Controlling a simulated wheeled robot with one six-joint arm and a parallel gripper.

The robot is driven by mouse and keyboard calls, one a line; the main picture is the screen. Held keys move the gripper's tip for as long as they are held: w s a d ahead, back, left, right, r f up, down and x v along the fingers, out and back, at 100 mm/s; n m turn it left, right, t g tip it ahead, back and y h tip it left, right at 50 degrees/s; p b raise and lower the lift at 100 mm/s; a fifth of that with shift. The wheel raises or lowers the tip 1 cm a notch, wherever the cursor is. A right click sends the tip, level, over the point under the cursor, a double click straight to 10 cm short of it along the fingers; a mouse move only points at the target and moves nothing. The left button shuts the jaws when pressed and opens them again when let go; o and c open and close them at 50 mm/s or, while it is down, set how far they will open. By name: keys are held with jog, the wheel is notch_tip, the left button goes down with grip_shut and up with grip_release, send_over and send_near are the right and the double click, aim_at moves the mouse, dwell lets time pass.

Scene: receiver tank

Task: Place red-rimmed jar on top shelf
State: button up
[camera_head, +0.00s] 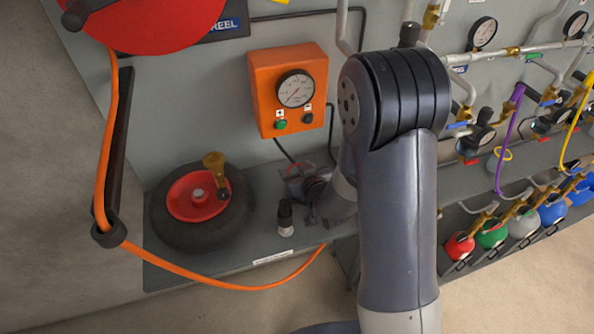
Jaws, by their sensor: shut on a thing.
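My gripper (306,190) is at the centre-left, low over the grey ledge (240,250) under the orange gauge box. It is partly hidden behind my own arm. A small grey thing with red on it (294,170) is at the fingertips, and the gripper is shut on it. It looks like the red-rimmed jar, but its rim and full shape are not clear. At the right, an upper grey shelf (455,184) runs along the wall above a lower row of tanks. I cannot tell whether it is the top shelf.
A black tyre with a red hub (180,235) lies on the ledge, left of my gripper. A small black-topped bottle (285,218) stands close below the gripper. An orange hose (215,284) loops in front. The orange gauge box (287,88) hangs above. Pipes and coloured tanks (492,235) crowd the right.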

jog(key=shift+f, duration=0.25)
jog(key=o, duration=1.1)
jog(key=shift+c, duration=0.2)
jog(key=shift+r, duration=0.15)
jog(key=shift+r, duration=0.15)
jog(key=shift+s+d, duration=0.15)
jog(key=shift+s, duration=0.2)
jog(key=b+v, duration=0.1)
jog(key=v, duration=1)
jog(key=shift+o, duration=0.5)
jog(key=shift+r, duration=0.1)
